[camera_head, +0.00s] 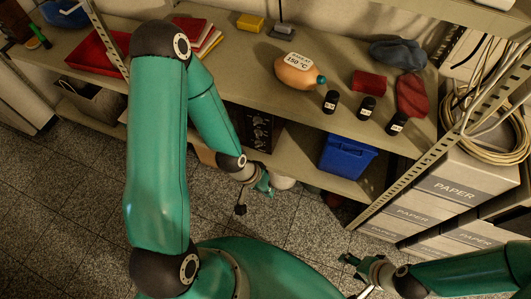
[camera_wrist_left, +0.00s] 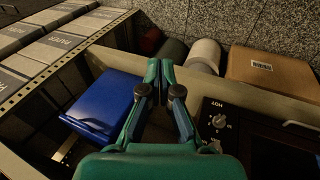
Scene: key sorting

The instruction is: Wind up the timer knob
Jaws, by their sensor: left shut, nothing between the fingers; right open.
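A black appliance with a control panel (camera_wrist_left: 240,122) shows at the right of the left wrist view. In the head view my left gripper (camera_head: 264,186) is beside the lower shelf, close to the appliance (camera_head: 258,132), partly hidden by my arm. My right gripper (camera_head: 355,276) is open and empty at the lower right, over the floor.
A blue bin (camera_head: 346,157) stands on the lower shelf, left of my gripper in the wrist view. A cardboard box (camera_wrist_left: 264,70) and a white roll (camera_wrist_left: 204,55) lie beyond. Paper boxes (camera_head: 448,190) stand right, behind a metal upright (camera_head: 400,167). Open floor lies in front.

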